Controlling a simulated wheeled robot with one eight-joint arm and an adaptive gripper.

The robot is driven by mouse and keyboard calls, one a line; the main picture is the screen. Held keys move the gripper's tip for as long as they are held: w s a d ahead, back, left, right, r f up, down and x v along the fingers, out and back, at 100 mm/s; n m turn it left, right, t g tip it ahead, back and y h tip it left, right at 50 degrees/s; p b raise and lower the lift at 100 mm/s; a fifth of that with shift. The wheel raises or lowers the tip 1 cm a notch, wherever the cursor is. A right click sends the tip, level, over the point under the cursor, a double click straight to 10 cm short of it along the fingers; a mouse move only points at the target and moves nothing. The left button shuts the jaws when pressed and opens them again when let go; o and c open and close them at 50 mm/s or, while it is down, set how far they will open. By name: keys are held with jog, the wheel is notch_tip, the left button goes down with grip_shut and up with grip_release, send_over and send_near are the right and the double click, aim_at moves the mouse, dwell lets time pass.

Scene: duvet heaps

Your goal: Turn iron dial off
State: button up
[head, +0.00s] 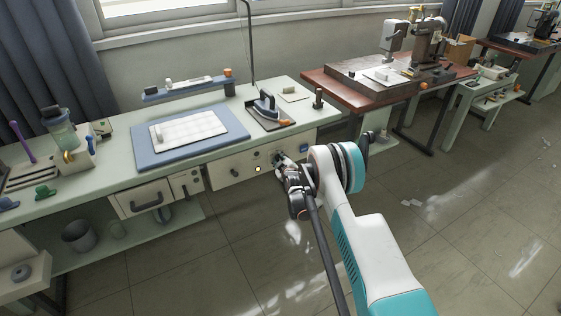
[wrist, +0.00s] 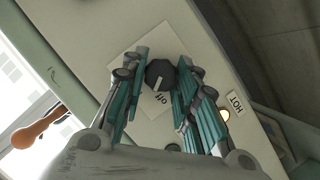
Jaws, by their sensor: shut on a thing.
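The iron dial (wrist: 160,74) is a dark faceted knob with a pale pointer line, on a light plate marked "off" on the bench's front panel. In the wrist view my gripper (wrist: 160,82) has its teal-lined fingers on both sides of the dial, shut on it. The pointer line slants toward the lower left, beside the "off" lettering. In the head view my gripper (head: 279,158) is at the front panel below the iron (head: 266,102), and it hides the dial there. The iron stands on a dark rest on the bench top.
A lit yellow lamp (head: 257,169) is on the panel, left of my gripper. A drawer (head: 148,198) is further left.

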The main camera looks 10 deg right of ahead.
dwell(0.4)
jog(key=o, duration=1.1)
jog(key=shift+c, duration=0.2)
jog(key=v, duration=1.2)
jog(key=shift+a+f, duration=0.1)
